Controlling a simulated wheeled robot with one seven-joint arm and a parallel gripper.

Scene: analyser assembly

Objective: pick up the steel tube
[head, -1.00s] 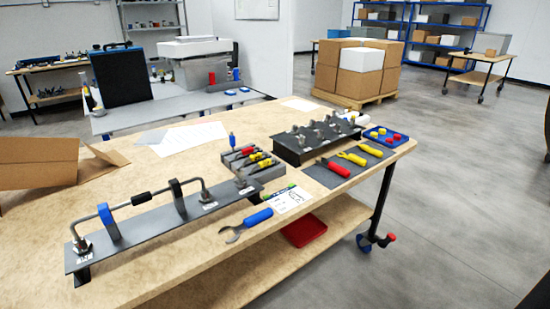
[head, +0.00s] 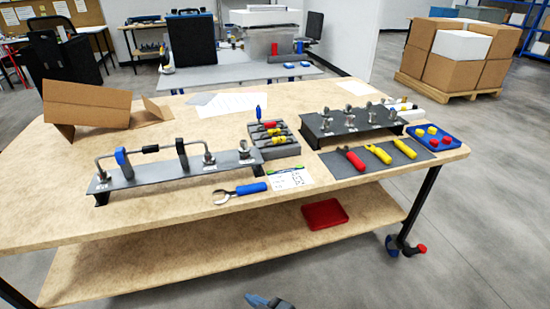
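The steel tube (head: 194,142) is a thin grey bent tube with a black sleeve at its middle. It lies raised along a dark bracket plate (head: 160,178) at the left of the table, with its bent ends reaching down to metal fittings. A blue clip (head: 123,165) and a dark clip (head: 182,158) stand upright at the tube, one each side of the sleeve. A small blue-grey tip, which seems to be my gripper (head: 268,301), shows at the bottom edge, well apart from the tube. Most of it is cut off, so its opening is hidden.
A blue-handled wrench (head: 240,192) and a label card (head: 290,179) lie in front of the bracket. To the right are a grey tool block (head: 272,148), a dark fitting rack (head: 345,125) and a blue tray (head: 447,142). An open cardboard box (head: 88,104) stands behind left.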

